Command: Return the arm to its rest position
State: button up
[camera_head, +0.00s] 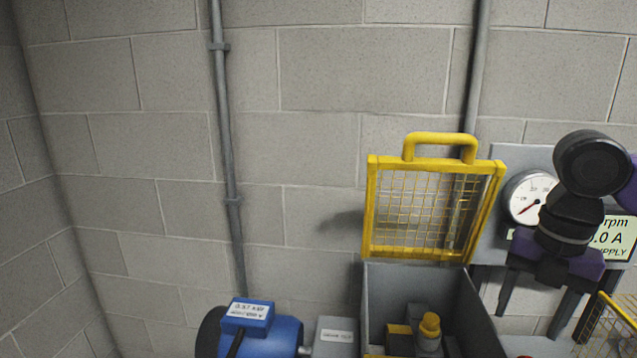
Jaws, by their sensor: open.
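My gripper (538,312) is at the right side of the view, at the end of my dark arm with purple parts. It points down, and its two dark fingers stand apart with nothing seen between them. It hangs to the right of the open grey box and in front of the gauge panel. The rest of my arm runs out of the picture at the right edge.
A yellow mesh guard (435,210) with a handle stands raised over a grey box (480,310) holding yellow and grey parts. A blue motor (270,335) is to its left. A dial gauge (527,197) and a display (622,240) are partly behind my arm. Another yellow mesh (612,330) shows lower right.

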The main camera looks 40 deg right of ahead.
jog(key=w+a+r+m+t+y, duration=0.4)
jog(key=w+a+t, duration=0.4)
jog(key=w+a, duration=0.55)
jog(key=w+a+r+m+t+y, duration=0.35)
jog(key=w+a+t, duration=0.35)
jog(key=w+a, duration=0.65)
notch_tip(320, 180, down, 9)
jog(key=a+m+t+h, duration=0.2)
jog(key=m+t+h, duration=0.35)
jog(key=m, duration=0.75)
jog(key=s+a+f+m+g+h, duration=0.1)
jog(key=s+f, duration=0.4)
jog(key=s, duration=0.1)
jog(key=s+a+f+m+g+h, duration=0.1)
jog(key=s+f+g, duration=0.1)
jog(key=s+f, duration=0.3)
jog(key=s+a+f+m+g+h, duration=0.1)
jog(key=s+f, duration=0.3)
jog(key=s, duration=0.4)
jog(key=shift+s+a+f+g+h, duration=0.25)
jog(key=shift+a+f+g+h, duration=0.2)
jog(key=shift+g+h, duration=0.1)
jog(key=s+d+n+g+y, duration=0.1)
jog(key=s+n+y, duration=0.1)
jog(key=s, duration=1.1)
jog(key=shift+f+n, duration=0.15)
jog(key=shift+n, duration=0.7)
